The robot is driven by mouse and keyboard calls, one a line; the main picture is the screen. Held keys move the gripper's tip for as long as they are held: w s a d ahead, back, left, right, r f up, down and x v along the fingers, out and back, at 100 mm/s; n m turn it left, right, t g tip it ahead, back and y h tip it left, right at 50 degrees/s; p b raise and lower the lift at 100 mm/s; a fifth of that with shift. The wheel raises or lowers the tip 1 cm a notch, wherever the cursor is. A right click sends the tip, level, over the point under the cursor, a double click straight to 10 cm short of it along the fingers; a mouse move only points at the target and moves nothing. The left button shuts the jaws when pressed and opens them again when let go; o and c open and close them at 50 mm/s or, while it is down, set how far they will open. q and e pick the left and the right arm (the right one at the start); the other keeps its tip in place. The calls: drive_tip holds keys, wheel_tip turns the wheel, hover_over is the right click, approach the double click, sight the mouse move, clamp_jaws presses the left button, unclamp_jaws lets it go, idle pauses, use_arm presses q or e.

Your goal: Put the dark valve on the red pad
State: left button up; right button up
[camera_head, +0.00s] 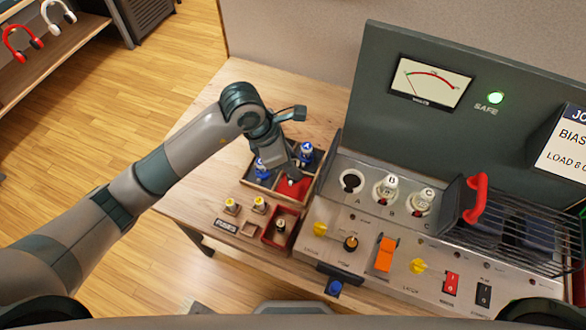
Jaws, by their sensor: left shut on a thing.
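My left gripper (288,172) reaches down over a dark divided tray (262,182) on the wooden bench. It is shut on a small dark thing, apparently the dark valve, which is mostly hidden by the fingers. The red pad (293,189) lines the tray's near right compartment, right below the fingertips. I cannot tell whether the valve touches the pad. Two blue-marked valves stand in other compartments, one at the back right (306,152) and one at the left (262,166). My right gripper is not in view.
The amplifier panel (340,228) stands right of the tray, with an empty socket A (352,182) and valves in B (387,188) and C (422,200). A red handle (476,198) sticks up there. A fuse holder (231,207) and red bin (268,240) lie in front.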

use_arm(q)
drive_tip(key=shift+f, duration=0.15)
drive_tip(key=shift+f, duration=0.25)
wheel_tip(320, 180, down, 3)
drive_tip(key=shift+r+p, duration=0.15)
drive_tip(key=shift+p, duration=0.35)
drive_tip(key=shift+f, duration=0.2)
drive_tip(key=shift+f, duration=0.1)
drive_tip(key=o, duration=1.1)
drive_tip(key=shift+c, duration=0.2)
